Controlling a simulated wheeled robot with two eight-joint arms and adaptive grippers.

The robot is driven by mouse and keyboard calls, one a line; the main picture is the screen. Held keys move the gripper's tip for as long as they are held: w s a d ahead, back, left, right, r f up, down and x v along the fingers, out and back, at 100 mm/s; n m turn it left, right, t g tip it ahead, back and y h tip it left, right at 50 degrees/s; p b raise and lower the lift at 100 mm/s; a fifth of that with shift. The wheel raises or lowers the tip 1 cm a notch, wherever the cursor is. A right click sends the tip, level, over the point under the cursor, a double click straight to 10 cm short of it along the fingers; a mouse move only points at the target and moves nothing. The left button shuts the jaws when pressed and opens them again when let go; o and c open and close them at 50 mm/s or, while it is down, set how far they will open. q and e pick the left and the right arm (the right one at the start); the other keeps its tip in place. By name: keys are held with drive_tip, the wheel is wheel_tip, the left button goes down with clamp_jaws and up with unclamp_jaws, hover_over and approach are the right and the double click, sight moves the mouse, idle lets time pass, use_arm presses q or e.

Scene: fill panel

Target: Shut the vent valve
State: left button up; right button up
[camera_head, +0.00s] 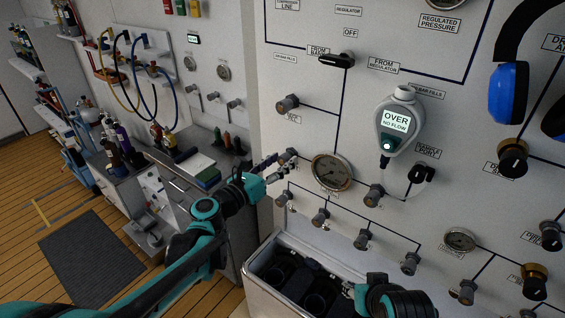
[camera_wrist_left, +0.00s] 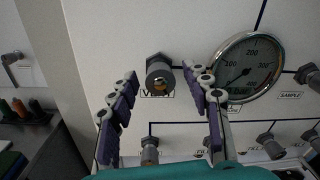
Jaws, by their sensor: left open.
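The vent valve is a dark grey knob (camera_wrist_left: 160,72) on the white panel, above a label reading VENT in the left wrist view. In the head view the knob (camera_head: 289,155) is left of the large round gauge, partly hidden by my left gripper. My left gripper (camera_head: 277,167) is open in front of the panel. In the left wrist view its two purple-padded fingers (camera_wrist_left: 160,80) stand either side of the knob, with gaps on both sides. Whether the fingertips reach the knob's depth is unclear. My right gripper (camera_head: 362,292) is low at the panel's bottom edge, its fingers unclear.
The round gauge (camera_head: 332,172) is close right of the valve. Another knob (camera_head: 288,104) sits above it, and several knobs line the pipe below. An open white bin (camera_head: 258,262) with dark contents stands below the panel. A cluttered bench (camera_head: 178,182) is at left.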

use_arm(q)
drive_tip(key=shift+w+d, duration=0.35)
drive_tip(key=shift+w, duration=0.1)
clamp_jaws()
